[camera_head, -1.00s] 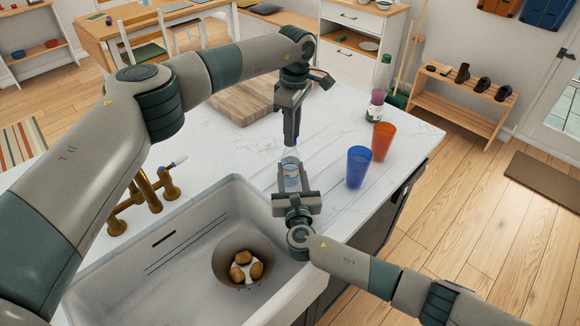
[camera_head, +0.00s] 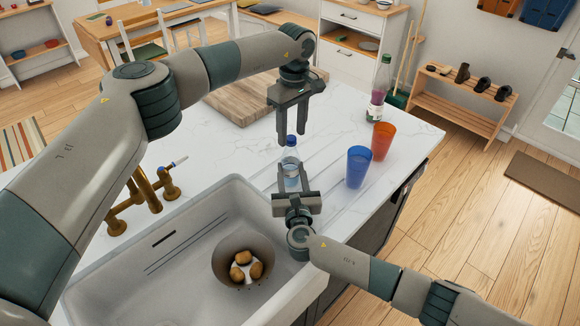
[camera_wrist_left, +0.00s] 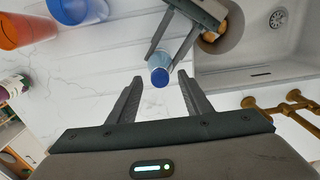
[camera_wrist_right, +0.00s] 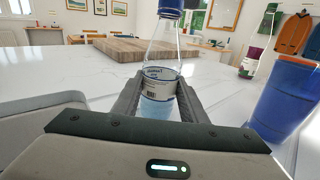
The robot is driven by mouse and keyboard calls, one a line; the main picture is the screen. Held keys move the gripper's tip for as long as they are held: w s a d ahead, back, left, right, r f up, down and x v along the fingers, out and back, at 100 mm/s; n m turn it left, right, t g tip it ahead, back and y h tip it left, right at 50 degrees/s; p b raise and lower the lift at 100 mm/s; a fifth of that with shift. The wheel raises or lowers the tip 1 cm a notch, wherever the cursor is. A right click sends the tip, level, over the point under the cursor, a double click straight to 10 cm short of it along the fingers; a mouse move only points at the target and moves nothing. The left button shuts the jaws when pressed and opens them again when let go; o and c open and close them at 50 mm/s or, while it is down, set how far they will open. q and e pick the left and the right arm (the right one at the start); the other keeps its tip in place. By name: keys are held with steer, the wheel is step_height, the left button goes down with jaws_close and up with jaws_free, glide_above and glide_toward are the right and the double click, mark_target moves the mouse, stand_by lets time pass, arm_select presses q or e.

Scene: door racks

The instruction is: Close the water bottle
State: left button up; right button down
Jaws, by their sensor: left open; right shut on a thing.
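The clear water bottle (camera_head: 291,168) stands upright on the counter beside the sink. Its blue cap (camera_head: 291,141) sits on the bottle's mouth; it also shows in the left wrist view (camera_wrist_left: 160,77). I cannot tell how tightly it is on. My right gripper (camera_head: 292,186) is shut around the bottle's labelled body, as the right wrist view (camera_wrist_right: 160,92) shows. My left gripper (camera_head: 292,137) points down over the bottle, open and empty. Its two fingers stand apart, one on each side of the cap, without visible contact.
A blue cup (camera_head: 358,167) and an orange cup (camera_head: 382,142) stand right of the bottle. A dark bottle (camera_head: 379,90) stands behind them. The sink (camera_head: 190,215), holding a bowl (camera_head: 243,278), and a brass tap (camera_head: 148,190) lie left. A cutting board (camera_head: 245,100) is behind.

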arm_select(q)
step_height(320, 180, up, 12)
steer(key=shift+f, duration=0.25)
arm_select(e)
steer(key=shift+f, duration=0.1)
arm_select(q)
steer(key=shift+d, duration=0.15)
arm_select(e)
steer(key=c, duration=1)
jaws_free()
arm_select(q)
steer(key=shift+f, duration=0.1)
arm_select(e)
steer(key=shift+s, duration=0.15)
arm_select(q)
step_height(320, 180, down, 4)
steer(key=b, duration=0.4)
arm_select(e)
steer(key=s+d, duration=0.2)
steer(key=s, duration=1.5)
arm_select(q)
steer(key=shift+f, duration=0.15)
arm_select(e)
steer(key=shift+s, duration=0.1)
